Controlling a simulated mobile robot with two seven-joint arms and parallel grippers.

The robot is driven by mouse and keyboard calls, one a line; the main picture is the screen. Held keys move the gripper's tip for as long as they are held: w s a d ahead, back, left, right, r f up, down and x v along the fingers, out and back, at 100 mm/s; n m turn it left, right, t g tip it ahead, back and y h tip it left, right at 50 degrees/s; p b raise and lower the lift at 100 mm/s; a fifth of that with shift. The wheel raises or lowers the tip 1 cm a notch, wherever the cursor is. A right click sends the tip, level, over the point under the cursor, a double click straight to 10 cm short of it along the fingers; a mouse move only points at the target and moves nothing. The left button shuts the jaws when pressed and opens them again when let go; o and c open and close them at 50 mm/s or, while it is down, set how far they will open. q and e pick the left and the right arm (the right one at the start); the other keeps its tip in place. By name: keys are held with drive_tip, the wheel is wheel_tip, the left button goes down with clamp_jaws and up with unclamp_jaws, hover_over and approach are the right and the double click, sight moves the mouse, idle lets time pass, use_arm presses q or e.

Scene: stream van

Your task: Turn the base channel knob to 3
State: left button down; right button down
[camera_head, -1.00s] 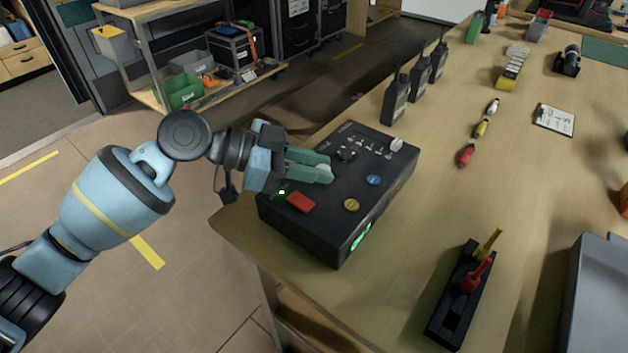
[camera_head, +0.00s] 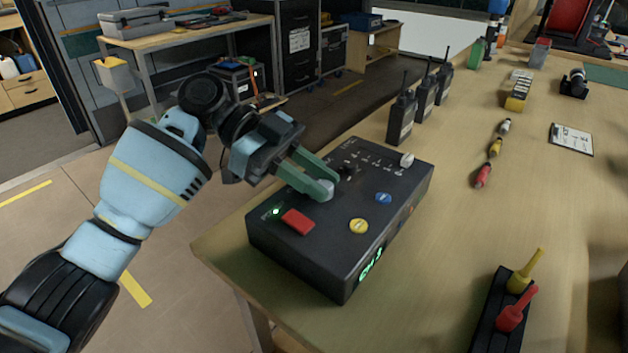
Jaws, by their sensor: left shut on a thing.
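A black base station box (camera_head: 290,262) lies on the wooden bench near its left edge. Its top has a grey round knob (camera_head: 324,189), a black knob (camera_head: 347,171) with small white marks beyond it, and a white knob (camera_head: 406,160) at the far right corner. My left gripper (camera_head: 321,188) comes in from the left, its green fingers shut around the grey knob. The fingers partly hide that knob, and its pointer cannot be read. The labels are too small to read. My right gripper is not in view.
The box also has a red button (camera_head: 298,222), a yellow button (camera_head: 358,226), a blue button (camera_head: 383,198) and a lit green display (camera_head: 371,268). Several black radios (camera_head: 402,118) stand close behind it. A black holder with yellow and red tools (camera_head: 511,318) is at front right.

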use_arm(q)
drive_tip(key=shift+f, duration=0.15)
drive_tip(key=c, duration=1.5)
unclamp_jaws()
drive_tip(key=o, duration=0.3)
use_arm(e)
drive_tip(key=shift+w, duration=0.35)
use_arm(q)
drive_tip(key=v, duration=0.7)
drive_tip(key=shift+a+r, duration=0.25)
drive_tip(key=shift+a, duration=0.1)
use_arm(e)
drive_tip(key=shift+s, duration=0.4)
use_arm(q)
drive_tip(key=shift+w, duration=0.1)
